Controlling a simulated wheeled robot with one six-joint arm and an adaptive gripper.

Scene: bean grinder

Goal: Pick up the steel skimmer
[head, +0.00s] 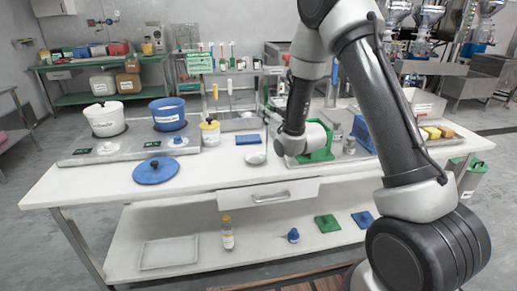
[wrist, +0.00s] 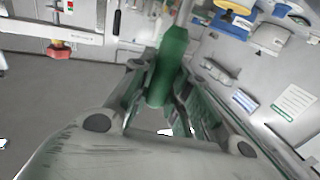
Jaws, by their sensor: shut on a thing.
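My gripper (wrist: 165,88) is shut on a green handle in the wrist view, with one finger on each side. A thin grey metal shaft runs up from this handle (wrist: 170,58) and out of the top of the picture, so I take it as the steel skimmer. Its far end is out of that view. In the head view my arm reaches down over the middle of the white table (head: 215,185). The wrist hides most of the gripper there, and I cannot make out the skimmer clearly.
A green holder (head: 319,154) stands right beside my wrist. A small round metal dish (head: 255,158) and a blue lid (head: 156,170) lie to the left. White (head: 105,121) and blue (head: 167,115) pots stand further left. The table's front edge is mostly clear.

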